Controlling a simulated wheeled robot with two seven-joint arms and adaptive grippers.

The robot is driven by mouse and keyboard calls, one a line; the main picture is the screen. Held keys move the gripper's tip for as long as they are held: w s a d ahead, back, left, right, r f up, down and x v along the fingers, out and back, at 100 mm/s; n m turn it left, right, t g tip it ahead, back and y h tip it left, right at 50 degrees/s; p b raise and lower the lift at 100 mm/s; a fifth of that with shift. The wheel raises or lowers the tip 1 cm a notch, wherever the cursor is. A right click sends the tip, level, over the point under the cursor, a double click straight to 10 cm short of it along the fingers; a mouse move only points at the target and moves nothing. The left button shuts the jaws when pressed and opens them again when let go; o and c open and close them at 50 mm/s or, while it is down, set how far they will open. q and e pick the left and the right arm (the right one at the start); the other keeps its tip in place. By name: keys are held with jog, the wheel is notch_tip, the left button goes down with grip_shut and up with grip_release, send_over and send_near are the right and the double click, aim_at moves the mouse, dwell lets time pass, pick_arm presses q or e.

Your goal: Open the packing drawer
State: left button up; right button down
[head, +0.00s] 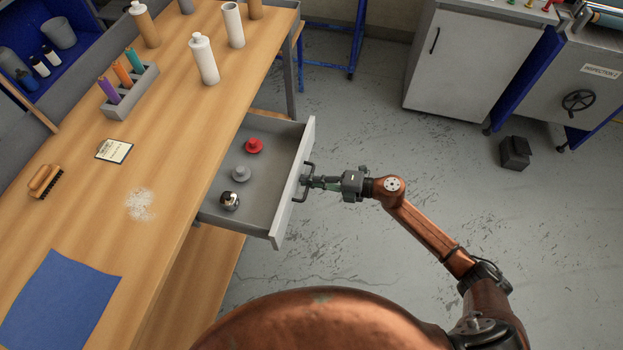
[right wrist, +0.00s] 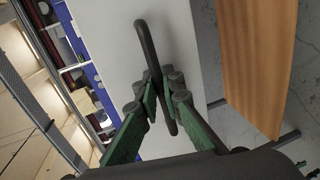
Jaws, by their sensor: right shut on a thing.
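The packing drawer (head: 282,207) stands pulled out from the right side of the wooden table, its inside showing. A red knobbed piece (head: 254,146), a grey knobbed piece (head: 241,174) and a dark shiny round piece (head: 230,200) lie in it. My right gripper (head: 308,182) is shut on the dark bar handle (head: 304,190) on the drawer's front. In the right wrist view, the green fingers (right wrist: 163,98) close around the handle (right wrist: 148,45) in front of the pale drawer front (right wrist: 185,50). My left gripper is not in view.
The wooden table (head: 160,165) holds bottles (head: 204,60), a grey marker holder (head: 130,95), a brush (head: 45,181), a small card (head: 114,151), white grains (head: 140,204) and a blue cloth (head: 58,300). A grey cabinet (head: 465,60) and dark block (head: 515,152) stand right. Floor beside the drawer is clear.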

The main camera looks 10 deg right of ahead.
jog(key=shift+s+a+f, duration=0.1)
jog(key=shift+s, duration=0.05)
jog(key=c, duration=2.3)
grip_release()
jog(key=shift+c, duration=0.2)
jog(key=v, duration=1.2)
